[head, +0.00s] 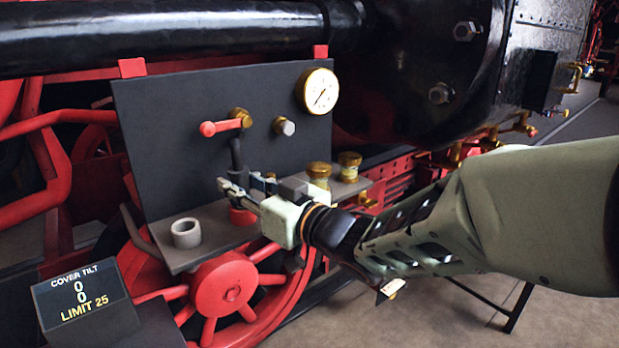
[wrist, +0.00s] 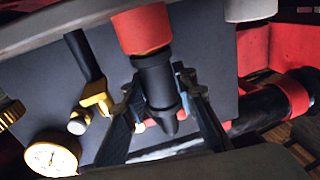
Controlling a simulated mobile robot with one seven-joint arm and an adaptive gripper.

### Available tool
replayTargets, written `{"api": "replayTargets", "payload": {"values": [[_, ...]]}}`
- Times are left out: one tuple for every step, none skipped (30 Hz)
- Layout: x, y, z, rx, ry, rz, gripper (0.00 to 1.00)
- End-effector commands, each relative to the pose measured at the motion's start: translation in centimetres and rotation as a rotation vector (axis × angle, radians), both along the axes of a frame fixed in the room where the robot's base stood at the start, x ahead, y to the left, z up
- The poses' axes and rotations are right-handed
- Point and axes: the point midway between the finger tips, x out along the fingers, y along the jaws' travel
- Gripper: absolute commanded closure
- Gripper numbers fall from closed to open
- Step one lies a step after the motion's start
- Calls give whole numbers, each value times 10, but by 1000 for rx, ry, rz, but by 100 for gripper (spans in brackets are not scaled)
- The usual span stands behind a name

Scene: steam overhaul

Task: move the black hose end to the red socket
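The black hose end (wrist: 154,78) stands between my fingers in the wrist view, which is upside down. Its thick part meets the mouth of the red socket (wrist: 142,28), in line with it; how deep it sits I cannot tell. My gripper (wrist: 160,88) has a finger against each side of it. In the head view the hose end's narrow upper part (head: 236,154) rises above my gripper (head: 238,184). The red socket (head: 242,217) is on the grey shelf just below the fingers, partly hidden by my gripper.
A grey socket (head: 186,233) stands to the left on the shelf (head: 215,243). Two brass caps (head: 319,174) are to the right. Behind are a dark panel (head: 165,140), a red lever (head: 220,127) and a gauge (head: 317,91). A sign (head: 82,298) reads cover tilt 0, 0, limit 25.

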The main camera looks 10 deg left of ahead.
Motion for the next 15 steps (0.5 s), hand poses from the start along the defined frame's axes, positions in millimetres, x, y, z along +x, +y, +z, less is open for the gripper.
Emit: {"api": "replayTargets", "payload": {"values": [[0, 0, 2, 0, -1, 0, 67], [0, 0, 1, 1, 0, 0, 64], [0, 0, 1, 1, 0, 0, 60], [0, 0, 1, 0, 0, 0, 57], [0, 0, 1, 0, 0, 0, 57], [0, 0, 1, 0, 0, 0, 57], [0, 0, 1, 0, 0, 0, 57], [0, 0, 1, 0, 0, 0, 57], [0, 0, 1, 0, 0, -1, 57], [0, 0, 1, 0, 0, -1, 57], [0, 0, 0, -2, 2, -1, 57], [0, 0, 0, -2, 2, -1, 57], [0, 0, 1, -2, 2, -1, 57], [0, 0, 2, -2, 2, -1, 57], [0, 0, 4, -2, 2, -2, 57]]}}
